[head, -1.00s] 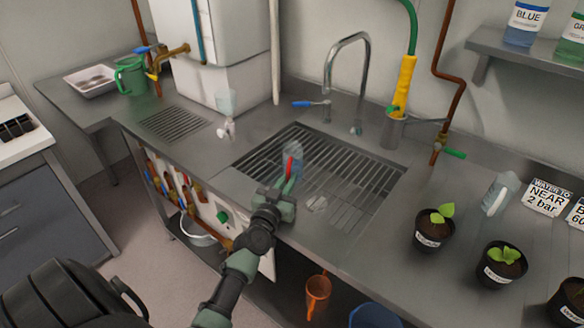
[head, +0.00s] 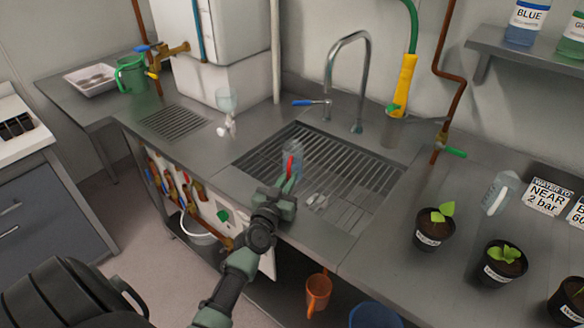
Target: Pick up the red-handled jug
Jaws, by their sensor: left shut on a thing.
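The red-handled jug (head: 294,151) is a small clear vessel with a red handle, over the slatted sink grate (head: 335,150). My left gripper (head: 287,183) reaches in from the lower left and is shut on the jug's handle side. The jug looks upright; its lower part is partly hidden by my gripper, and I cannot tell whether it touches the grate. My right gripper is not in view.
A curved tap (head: 368,85) rises behind the grate. A green jug (head: 131,75) stands at the far left. An orange cup (head: 318,291) hangs below the counter edge.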

